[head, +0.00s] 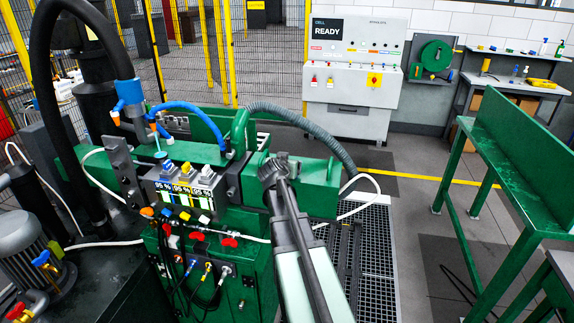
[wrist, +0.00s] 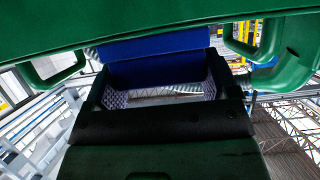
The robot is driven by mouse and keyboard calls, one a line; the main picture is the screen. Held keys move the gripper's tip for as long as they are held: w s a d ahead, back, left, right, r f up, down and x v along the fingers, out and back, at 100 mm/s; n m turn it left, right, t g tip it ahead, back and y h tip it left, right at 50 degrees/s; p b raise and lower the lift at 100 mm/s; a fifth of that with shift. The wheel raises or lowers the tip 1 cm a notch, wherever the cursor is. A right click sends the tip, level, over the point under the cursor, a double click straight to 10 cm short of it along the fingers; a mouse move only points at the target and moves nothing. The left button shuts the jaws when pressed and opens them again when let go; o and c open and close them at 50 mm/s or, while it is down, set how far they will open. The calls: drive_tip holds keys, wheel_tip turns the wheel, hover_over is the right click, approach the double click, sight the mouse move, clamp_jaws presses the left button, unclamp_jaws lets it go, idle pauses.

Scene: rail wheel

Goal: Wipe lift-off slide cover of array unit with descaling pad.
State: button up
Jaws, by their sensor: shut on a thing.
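My gripper (head: 274,172) is at the near face of the green array unit (head: 220,265) in the head view; its jaws are largely hidden there. In the wrist view my gripper (wrist: 158,76) has its two perforated fingers shut on a blue block, seemingly the descaling pad (wrist: 155,72). A broad green panel with a loop handle at each side, apparently the slide cover (wrist: 150,28), fills the top of the wrist view, just beyond the pad. I cannot tell whether pad and panel touch. The pad does not show in the head view.
Blue and grey hoses (head: 300,120) arch over the unit. Valves with coloured knobs (head: 185,175) line its front left. A green bench (head: 515,140) stands at right, with a floor grating (head: 375,250) between. A control cabinet (head: 350,75) stands at the back. The floor before it is open.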

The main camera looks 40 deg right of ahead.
drive_tip(key=shift+s+a, duration=0.25)
drive_tip(key=shift+a, duration=0.05)
drive_tip(key=shift+h, duration=0.3)
wheel_tip(320, 180, up, 8)
drive_tip(key=p, duration=0.7)
